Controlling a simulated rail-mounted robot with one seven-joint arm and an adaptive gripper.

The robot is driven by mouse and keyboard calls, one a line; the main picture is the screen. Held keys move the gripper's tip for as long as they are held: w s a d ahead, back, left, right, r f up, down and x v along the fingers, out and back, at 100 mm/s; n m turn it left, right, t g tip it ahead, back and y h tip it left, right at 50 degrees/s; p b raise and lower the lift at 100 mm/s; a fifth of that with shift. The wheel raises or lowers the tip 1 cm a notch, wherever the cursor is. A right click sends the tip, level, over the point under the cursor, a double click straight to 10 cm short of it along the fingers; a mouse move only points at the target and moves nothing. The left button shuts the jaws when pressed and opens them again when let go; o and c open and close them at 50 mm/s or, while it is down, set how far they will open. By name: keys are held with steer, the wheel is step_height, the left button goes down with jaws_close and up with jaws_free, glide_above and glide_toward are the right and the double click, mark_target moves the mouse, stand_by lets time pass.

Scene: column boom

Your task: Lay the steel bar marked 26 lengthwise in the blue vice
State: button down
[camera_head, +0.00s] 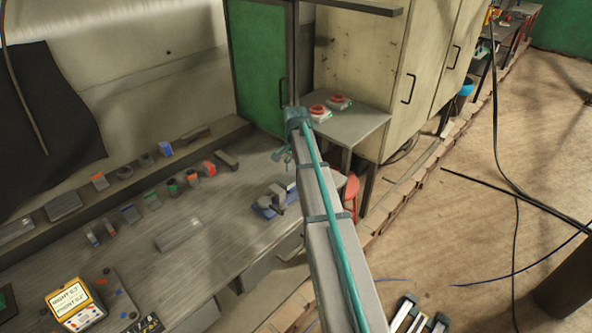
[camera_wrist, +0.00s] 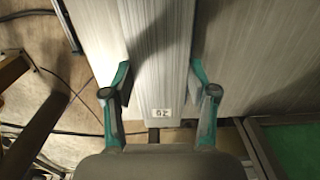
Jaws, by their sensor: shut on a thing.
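My gripper (camera_wrist: 160,77) has its two teal-tipped fingers on either side of a long grey steel bar (camera_wrist: 161,60) in the wrist view. It is shut on this bar. A small white label on the bar's near end carries a number too blurred to read surely. In the head view my gripper (camera_head: 284,155) hangs above the far end of the bench, behind and above the blue vice (camera_head: 266,209); the held bar cannot be made out there. The vice stands near the bench's right edge, partly hidden by my arm. It is not recognisable in the wrist view.
Another pale metal piece (camera_head: 180,234) lies on the grey bench (camera_head: 150,275). Several small coloured blocks stand along the back. A yellow-and-white box (camera_head: 75,304) is at the front left. A green cabinet door (camera_head: 258,65) and a side table (camera_head: 352,127) stand beyond the bench.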

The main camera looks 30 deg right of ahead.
steer(key=shift+f, duration=0.1)
stand_by(0.7)
steer(key=shift+c, duration=1.2)
jaws_free()
